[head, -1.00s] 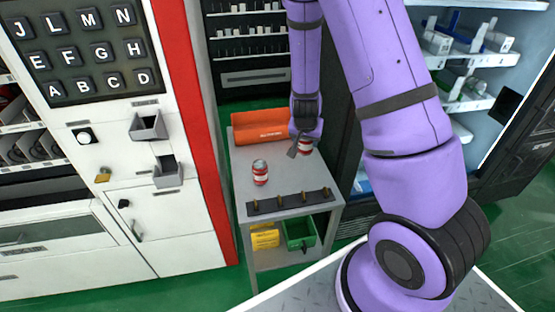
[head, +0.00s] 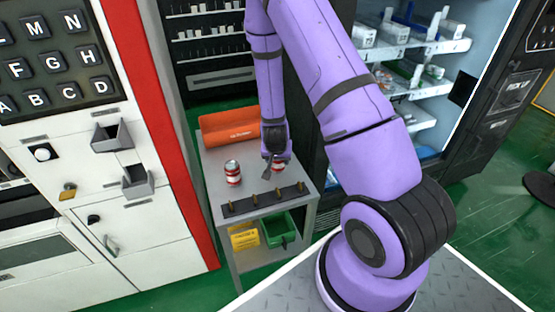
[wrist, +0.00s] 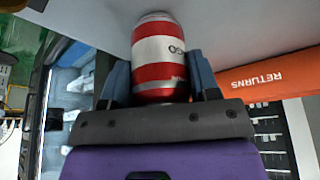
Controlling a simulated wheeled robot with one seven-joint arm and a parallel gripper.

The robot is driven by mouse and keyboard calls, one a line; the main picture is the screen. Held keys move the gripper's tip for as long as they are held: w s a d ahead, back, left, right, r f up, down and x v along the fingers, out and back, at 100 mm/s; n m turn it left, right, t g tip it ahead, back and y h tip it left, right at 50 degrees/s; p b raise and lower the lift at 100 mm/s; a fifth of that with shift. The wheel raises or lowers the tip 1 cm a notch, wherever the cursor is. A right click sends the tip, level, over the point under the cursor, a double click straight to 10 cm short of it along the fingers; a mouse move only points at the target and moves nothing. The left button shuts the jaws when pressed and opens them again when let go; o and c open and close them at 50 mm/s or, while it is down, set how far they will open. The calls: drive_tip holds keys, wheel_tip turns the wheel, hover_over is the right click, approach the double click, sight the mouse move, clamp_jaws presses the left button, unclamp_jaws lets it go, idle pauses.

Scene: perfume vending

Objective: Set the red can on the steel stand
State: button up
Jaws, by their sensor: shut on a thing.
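A red and white can (wrist: 160,60) is between the fingers of my gripper (wrist: 163,85) in the wrist view. My gripper (head: 274,165) is shut on this can (head: 280,167), which is partly hidden by the fingers in the head view. It is over the right part of the grey metal stand's top (head: 215,188). I cannot tell whether the can's base touches the top. A second red and white can (head: 232,173) stands upright on the top, left of my gripper.
An orange piece (head: 228,124), marked RETURNS in the wrist view (wrist: 270,76), lies along the stand's back. A dark strip with several brass pegs (head: 265,202) runs along its front. Yellow (head: 243,236) and green (head: 280,232) bins sit below. Vending machines flank the stand.

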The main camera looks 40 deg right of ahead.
drive_tip(key=shift+f, duration=0.3)
drive_tip(key=shift+f, duration=0.1)
drive_tip(key=o, duration=1)
